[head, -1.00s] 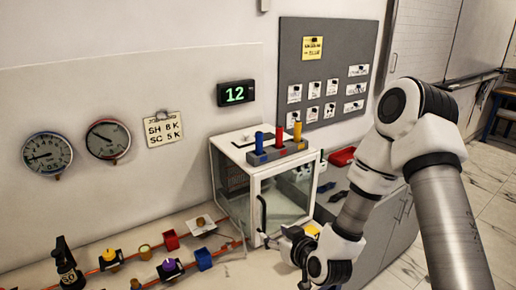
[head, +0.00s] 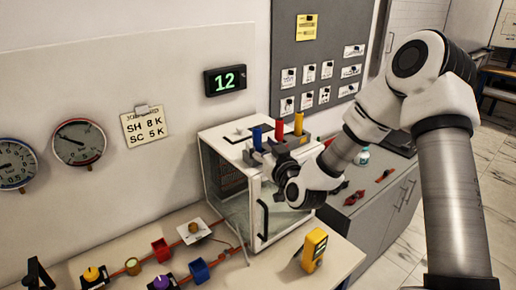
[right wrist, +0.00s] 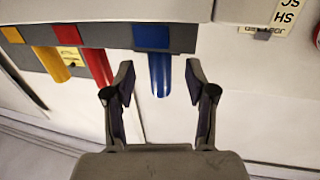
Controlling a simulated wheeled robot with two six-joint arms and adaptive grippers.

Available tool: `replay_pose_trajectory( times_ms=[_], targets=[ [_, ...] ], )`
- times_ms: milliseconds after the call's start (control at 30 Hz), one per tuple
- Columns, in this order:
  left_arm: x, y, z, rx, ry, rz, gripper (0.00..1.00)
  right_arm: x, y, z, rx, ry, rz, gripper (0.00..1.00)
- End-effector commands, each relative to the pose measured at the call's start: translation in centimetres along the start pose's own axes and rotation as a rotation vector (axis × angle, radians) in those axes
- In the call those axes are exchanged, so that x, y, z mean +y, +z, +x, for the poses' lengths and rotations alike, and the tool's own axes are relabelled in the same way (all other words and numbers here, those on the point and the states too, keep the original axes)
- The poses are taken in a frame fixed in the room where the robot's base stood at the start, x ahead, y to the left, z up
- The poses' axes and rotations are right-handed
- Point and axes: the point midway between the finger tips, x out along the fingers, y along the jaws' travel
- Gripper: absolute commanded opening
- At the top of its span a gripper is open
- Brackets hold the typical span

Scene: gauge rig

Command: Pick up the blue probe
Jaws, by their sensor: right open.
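The blue probe (head: 257,137) stands upright at the left end of a grey rack (right wrist: 186,38) on top of a glass-fronted white box (head: 222,137). In the right wrist view the blue probe (right wrist: 160,72) hangs down in the picture from its slot, between the two fingers. My right gripper (right wrist: 159,82) is open, with a finger on each side of the probe and a visible gap to each. In the head view my right gripper (head: 262,158) is at the rack's front, partly hiding it. My left gripper is not in view.
A red probe (head: 279,130) and a yellow probe (head: 298,124) stand beside the blue one in the rack. The box's door handle (head: 263,220) sticks out below. A yellow meter (head: 315,250) stands on the table in front. Valves and coloured blocks line the left.

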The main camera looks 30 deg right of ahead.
Motion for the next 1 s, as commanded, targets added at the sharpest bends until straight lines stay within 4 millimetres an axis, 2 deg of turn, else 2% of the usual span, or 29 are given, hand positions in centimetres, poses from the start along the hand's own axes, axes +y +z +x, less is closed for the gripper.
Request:
replay_pose_trajectory(
  times_ms=[33,133,333,367,400,500,1000],
  targets=[
    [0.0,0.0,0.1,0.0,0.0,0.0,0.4,0.0,0.1,0.9,0.002,0.0,-0.004,0.56],
    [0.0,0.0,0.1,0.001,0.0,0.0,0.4,0.0,0.1,2.0,0.0,-0.001,-0.002,0.56],
    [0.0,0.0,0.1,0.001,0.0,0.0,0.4,0.0,0.0,2.1,0.0,-0.001,0.001,0.56],
    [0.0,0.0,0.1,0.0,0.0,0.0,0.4,0.0,0.0,2.1,-0.001,-0.001,0.001,0.49],
    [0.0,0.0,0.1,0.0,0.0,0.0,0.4,0.0,0.0,2.1,-0.001,-0.001,0.001,0.34],
    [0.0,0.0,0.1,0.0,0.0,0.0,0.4,0.0,0.0,2.0,-0.001,0.0,0.001,0.0],
    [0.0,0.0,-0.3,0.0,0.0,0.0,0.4,-0.1,-0.4,2.2,-0.006,-0.002,0.0,0.0]
  ],
)
